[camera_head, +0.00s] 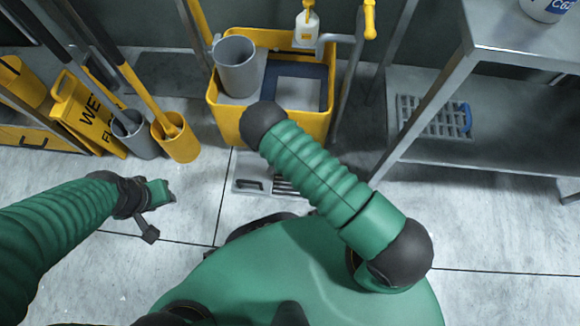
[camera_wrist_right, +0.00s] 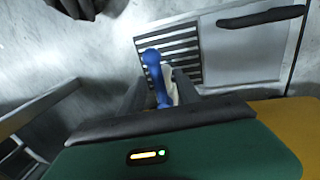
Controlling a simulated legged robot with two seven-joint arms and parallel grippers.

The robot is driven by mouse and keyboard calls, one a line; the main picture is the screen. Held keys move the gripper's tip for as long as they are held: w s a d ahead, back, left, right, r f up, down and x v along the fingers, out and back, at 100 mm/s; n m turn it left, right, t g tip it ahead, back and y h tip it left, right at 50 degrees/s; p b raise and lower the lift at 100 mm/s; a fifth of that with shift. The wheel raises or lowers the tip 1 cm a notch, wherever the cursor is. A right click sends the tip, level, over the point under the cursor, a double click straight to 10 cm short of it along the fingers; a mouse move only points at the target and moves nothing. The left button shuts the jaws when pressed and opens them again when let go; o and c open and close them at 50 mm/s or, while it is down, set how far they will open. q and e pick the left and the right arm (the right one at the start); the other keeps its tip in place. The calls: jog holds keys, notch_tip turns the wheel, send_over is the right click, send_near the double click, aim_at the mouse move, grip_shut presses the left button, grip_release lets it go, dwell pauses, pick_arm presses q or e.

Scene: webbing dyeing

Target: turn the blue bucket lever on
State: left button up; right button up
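The blue lever (camera_wrist_right: 152,70) shows in the right wrist view as a rounded upright handle with a pale part beside it. My right gripper (camera_wrist_right: 160,88) has its two dark fingers apart, one on each side of the lever; whether they touch it I cannot tell. The yellow bucket (camera_head: 228,119) stands at top centre of the head view, and yellow also shows at the wrist view's right edge. My right arm hides the right gripper and the lever in the head view. My left gripper (camera_head: 158,196) is low at left, away from the bucket; its opening is unclear.
A floor plate with a slotted drain (camera_head: 248,187) lies before the bucket. A grey bin (camera_head: 237,68) and a spray bottle (camera_head: 307,30) are at the bucket. A yellow tube (camera_head: 178,143) and wet-floor sign (camera_head: 85,110) stand left. A metal table (camera_head: 505,60) stands right.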

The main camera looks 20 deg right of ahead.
jog(key=shift+r, duration=0.1)
notch_tip(320, 180, up, 16)
jog(key=w+a+p, duration=0.1)
jog(key=a+p, duration=0.1)
jog(key=p, duration=0.6)
jog(key=shift+w+a, duration=0.3)
jog(key=shift+a, duration=0.1)
jog(key=shift+r, duration=0.15)
notch_tip(320, 180, up, 17)
jog(key=s+d+n+t+y, duration=0.1)
jog(key=s+d+n+y, duration=0.1)
jog(key=s+d, duration=0.1)
jog(key=s+d+r+n+t, duration=0.3)
jog(key=s+r+n, duration=0.1)
jog(key=s+r, duration=0.55)
notch_tip(320, 180, up, 35)
jog(key=w+p, duration=0.1)
jog(key=p, duration=3.4)
